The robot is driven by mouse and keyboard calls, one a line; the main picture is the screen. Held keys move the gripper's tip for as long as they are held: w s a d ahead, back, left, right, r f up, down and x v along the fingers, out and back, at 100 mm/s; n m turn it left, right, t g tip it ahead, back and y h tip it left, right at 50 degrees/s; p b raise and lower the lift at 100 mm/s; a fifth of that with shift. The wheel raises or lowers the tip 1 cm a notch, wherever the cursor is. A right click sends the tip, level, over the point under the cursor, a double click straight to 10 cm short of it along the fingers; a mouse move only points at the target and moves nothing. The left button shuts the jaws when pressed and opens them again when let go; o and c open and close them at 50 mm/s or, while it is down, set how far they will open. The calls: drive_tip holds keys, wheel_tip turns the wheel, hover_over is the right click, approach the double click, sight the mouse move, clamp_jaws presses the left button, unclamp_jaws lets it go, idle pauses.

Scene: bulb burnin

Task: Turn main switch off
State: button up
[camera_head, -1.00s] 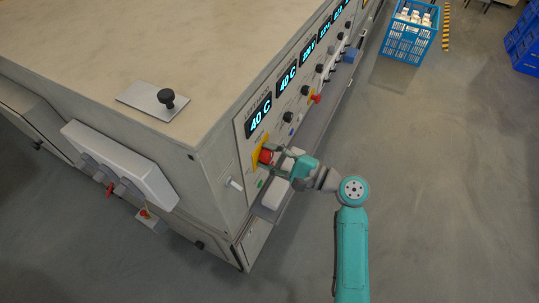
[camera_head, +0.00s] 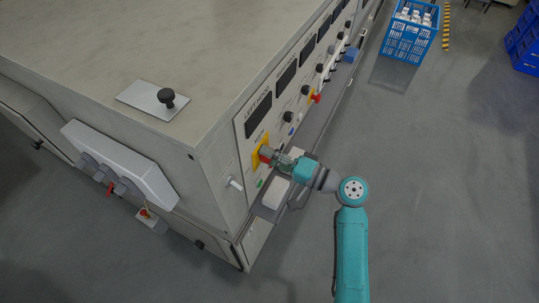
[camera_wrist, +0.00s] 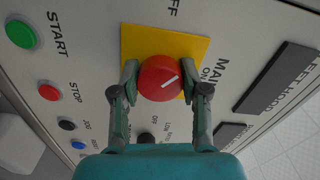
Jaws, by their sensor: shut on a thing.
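The main switch is a red round knob (camera_wrist: 158,74) on a yellow plate (camera_wrist: 196,47), with a white pointer line slanting up to the right in the wrist view. The printed words OFF and MAIN ON show near the plate. My gripper (camera_wrist: 160,80) is shut on the red knob, one finger on each side. In the head view my gripper (camera_head: 268,155) is at the yellow plate (camera_head: 257,147) on the panel's near end and hides part of the knob. The panel displays (camera_head: 258,116) are dark.
Green START (camera_wrist: 20,34) and red STOP (camera_wrist: 48,92) buttons are beside the switch. A white box (camera_head: 276,193) sits on the ledge below my gripper. A blue crate (camera_head: 410,38) stands on the floor at the back.

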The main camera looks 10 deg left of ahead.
drive_tip(key=n, duration=0.4)
drive_tip(key=shift+f, duration=0.1)
drive_tip(key=shift+n, duration=1.8)
drive_tip(key=o, duration=1.1)
drive_tip(key=shift+o, duration=0.2)
drive_tip(key=v, duration=1.2)
